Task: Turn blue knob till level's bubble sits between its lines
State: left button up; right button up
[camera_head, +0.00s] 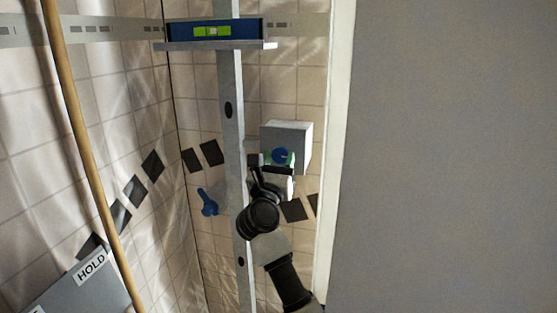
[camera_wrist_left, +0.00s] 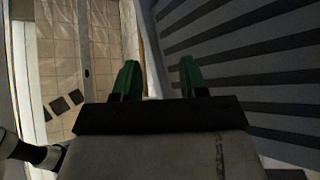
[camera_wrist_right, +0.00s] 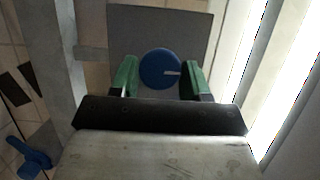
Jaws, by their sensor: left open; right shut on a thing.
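The blue knob (camera_head: 281,156) is on the front of a grey box beside the vertical rail. In the right wrist view the round knob (camera_wrist_right: 160,69) with a pale pointer mark sits between the green fingers. My right gripper (camera_head: 277,165) is shut on it. The blue level (camera_head: 215,29) lies on a shelf across the rail at the top. Its green vial (camera_head: 212,31) shows, but the bubble's exact place between the lines is too small to tell. My left gripper (camera_wrist_left: 158,80) is open and empty; it shows only in its own wrist view.
The grey box (camera_head: 290,133) is mounted next to the metal rail (camera_head: 231,100). A second blue handle (camera_head: 208,202) is left of the rail. A wooden pole (camera_head: 78,130) and a HOLD sign (camera_head: 90,267) stand at the left. A large grey panel (camera_head: 450,150) fills the right.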

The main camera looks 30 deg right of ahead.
pick_arm(q)
jog(key=s+a+f+g+y+p, duration=0.1)
jog(key=s+a+g+p, duration=0.1)
jog(key=s+g+p, duration=0.3)
pick_arm(e)
jog(key=shift+r+n+t+y+b, duration=0.35)
jog(key=shift+n+t+y+b, duration=0.25)
jog(key=shift+n, duration=0.5)
jog(key=n+p, duration=0.1)
jog(key=p, duration=0.1)
jog(key=n+y+p, duration=0.1)
jog(key=n, duration=0.1)
jog(key=shift+s+f+t+p, duration=0.1)
jog(key=shift+f+t+p, duration=0.1)
jog(key=shift+t+p, duration=0.2)
pick_arm(q)
jog(key=s+f+p, duration=0.1)
jog(key=s+f, duration=0.1)
jog(key=f, duration=0.9)
jog(key=s+f+g+p, duration=0.1)
jog(key=s+f, duration=0.1)
jog(key=f, duration=0.8)
jog(key=shift+s+a+f+p, duration=0.25)
jog(key=shift+s+f+p, duration=0.05)
jog(key=shift+f+p, duration=0.1)
pick_arm(e)
jog(key=shift+f+n+t+y, duration=0.15)
jog(key=shift+n+t+y, duration=0.15)
jog(key=shift+n+y, duration=0.55)
jog(key=shift+n+h, duration=0.25)
